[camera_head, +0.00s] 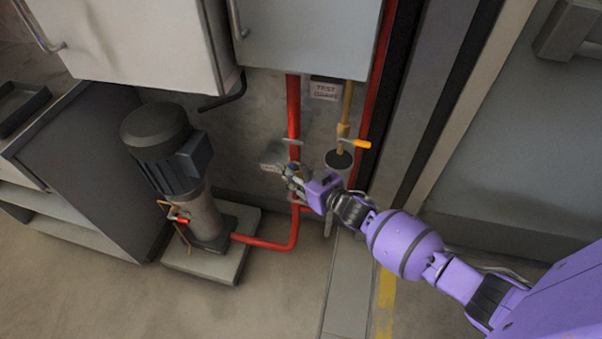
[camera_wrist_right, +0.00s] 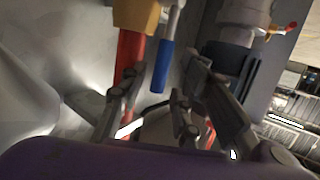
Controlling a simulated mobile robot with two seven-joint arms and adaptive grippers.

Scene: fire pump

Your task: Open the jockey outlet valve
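In the right wrist view, a blue lever handle (camera_wrist_right: 162,66) hangs beside a red pipe (camera_wrist_right: 130,55) with a brass-coloured valve body (camera_wrist_right: 137,14) above it. I take this as the jockey outlet valve. My right gripper (camera_wrist_right: 168,72) is open, its fingers spread either side of the handle. Contact with the handle cannot be told. In the head view my right gripper (camera_head: 293,177) is at the red pipe (camera_head: 293,110) and covers most of the valve. My left gripper is not in view.
The dark-topped pump (camera_head: 168,150) stands on a pale plinth (camera_head: 210,262) with a small red-handled valve (camera_head: 180,219). An orange-handled valve (camera_head: 360,144) is right of my gripper, below a wall sign (camera_head: 325,91). White cabinets (camera_head: 310,40) overhang. The floor in front is clear.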

